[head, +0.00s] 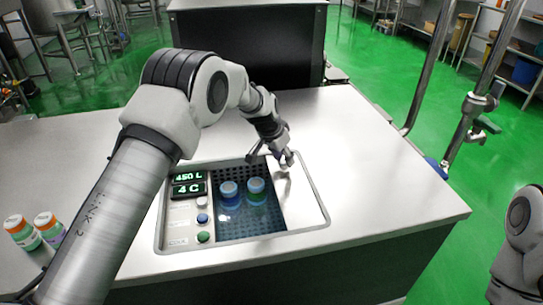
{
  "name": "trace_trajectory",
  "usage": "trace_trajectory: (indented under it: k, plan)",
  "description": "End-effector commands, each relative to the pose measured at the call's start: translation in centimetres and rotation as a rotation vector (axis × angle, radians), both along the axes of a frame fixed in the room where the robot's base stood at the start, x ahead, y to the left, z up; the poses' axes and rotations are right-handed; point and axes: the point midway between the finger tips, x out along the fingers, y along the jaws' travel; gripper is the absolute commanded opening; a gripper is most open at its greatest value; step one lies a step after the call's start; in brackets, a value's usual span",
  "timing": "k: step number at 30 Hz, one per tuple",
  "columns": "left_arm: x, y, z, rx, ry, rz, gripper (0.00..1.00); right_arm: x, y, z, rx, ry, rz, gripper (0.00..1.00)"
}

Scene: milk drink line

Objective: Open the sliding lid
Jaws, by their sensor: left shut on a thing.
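A sunken unit in the white counter has a pale sliding lid (303,205) over its right part. The left part of its well is uncovered and shows a dark blue perforated floor. My left gripper (284,161) is at the lid's upper left edge, shut on the lid's handle, which the fingers mostly hide. Two blue-capped containers (229,189) (256,185) stand in the open part of the well. My right gripper is out of view; only part of my right arm shows at the right edge.
A control panel (188,211) with green readouts "450 L" and "4 C" and several buttons lies left of the well. The counter (385,185) right of the unit is clear.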

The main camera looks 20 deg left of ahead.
Motion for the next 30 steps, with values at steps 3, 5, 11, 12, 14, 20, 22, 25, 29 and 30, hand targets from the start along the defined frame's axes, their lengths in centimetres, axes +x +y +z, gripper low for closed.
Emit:
trace_trajectory:
  k: [3, 5, 11, 12, 14, 20, 22, 25, 29, 30]
  plan:
    - [0.0, -0.2, -0.1, -0.001, 0.004, 0.0, 0.0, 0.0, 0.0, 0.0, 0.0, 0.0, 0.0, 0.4]
    - [0.0, -0.2, -0.2, 0.0, 0.005, 0.0, 0.0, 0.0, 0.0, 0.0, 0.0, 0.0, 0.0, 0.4]
    - [0.0, -0.2, -0.2, 0.0, 0.005, 0.0, 0.52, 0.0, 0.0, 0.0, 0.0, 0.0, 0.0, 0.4]
    - [0.0, -0.1, -0.2, 0.0, 0.003, 0.001, 0.66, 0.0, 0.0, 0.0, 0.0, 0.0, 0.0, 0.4]
    - [0.0, -0.1, -0.1, 0.0, 0.003, 0.001, 0.7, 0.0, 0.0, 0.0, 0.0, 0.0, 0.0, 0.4]
    - [0.0, -0.1, -0.1, 0.0, 0.002, 0.001, 0.7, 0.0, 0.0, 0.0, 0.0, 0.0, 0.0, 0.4]
    - [0.0, -0.1, 0.1, 0.0, 0.001, 0.001, 0.7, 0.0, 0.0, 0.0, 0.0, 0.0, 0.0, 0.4]
    - [-0.2, 0.1, 0.9, 0.0, -0.001, 0.001, 0.7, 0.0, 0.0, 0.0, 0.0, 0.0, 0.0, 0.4]
    - [-1.1, 0.5, 3.3, 0.0, -0.002, 0.001, 0.7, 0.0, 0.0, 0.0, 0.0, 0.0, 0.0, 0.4]
    - [-1.4, 0.6, 4.3, 0.0, -0.003, 0.002, 0.7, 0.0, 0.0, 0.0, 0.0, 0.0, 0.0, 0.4]
